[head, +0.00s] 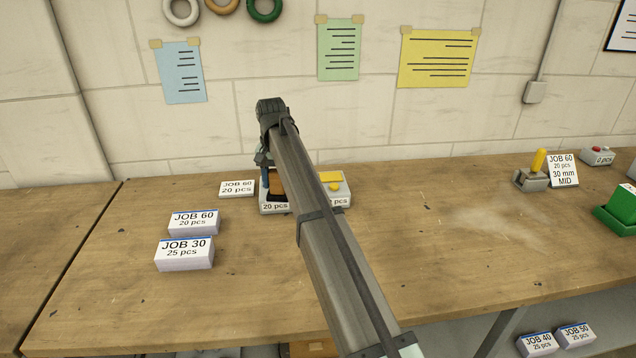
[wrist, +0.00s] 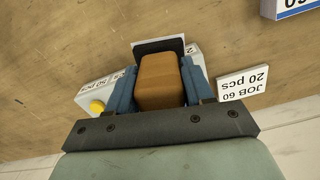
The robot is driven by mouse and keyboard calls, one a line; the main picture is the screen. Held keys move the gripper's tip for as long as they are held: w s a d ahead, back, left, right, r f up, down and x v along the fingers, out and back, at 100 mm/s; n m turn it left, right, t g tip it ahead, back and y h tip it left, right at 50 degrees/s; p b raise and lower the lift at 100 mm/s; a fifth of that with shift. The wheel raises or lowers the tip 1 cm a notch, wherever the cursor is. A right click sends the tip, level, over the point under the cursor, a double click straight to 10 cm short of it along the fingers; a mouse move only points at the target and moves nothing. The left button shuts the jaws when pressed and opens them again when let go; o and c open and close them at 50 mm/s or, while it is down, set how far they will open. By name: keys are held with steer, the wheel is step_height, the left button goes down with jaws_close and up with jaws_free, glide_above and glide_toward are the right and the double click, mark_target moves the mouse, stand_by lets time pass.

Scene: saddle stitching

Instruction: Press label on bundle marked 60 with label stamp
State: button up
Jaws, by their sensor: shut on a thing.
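The label stamp has a brown block handle (wrist: 158,82) and a dark plate at its end. In the wrist view, my gripper (wrist: 157,72) has its two blue fingers closed on either side of this handle. In the head view, my gripper (head: 273,180) is at the grey stamp station, and my arm hides much of it. I cannot tell whether the stamp rests in the station or is just above it. The bundle marked JOB 60, 20 pcs (head: 194,223) lies on the bench to the left of my gripper. Its corner shows at the top right of the wrist view (wrist: 288,8).
A JOB 30 bundle (head: 184,256) lies just in front of the JOB 60 bundle. A JOB 60 card (head: 237,188) stands beside the station (head: 340,188), which has a yellow button. A yellow-handled device (head: 535,172) is at the right. The bench middle is clear.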

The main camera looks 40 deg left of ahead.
steer(key=s+a+r+n, duration=0.2)
steer(key=s+a, duration=1.6)
glide_above(194, 219)
steer(key=shift+a+f, duration=0.1)
steer(key=shift+f, duration=2.65)
steer(key=shift+f, duration=0.65)
steer(key=shift+r, duration=0.15)
step_height(194, 219, up, 7)
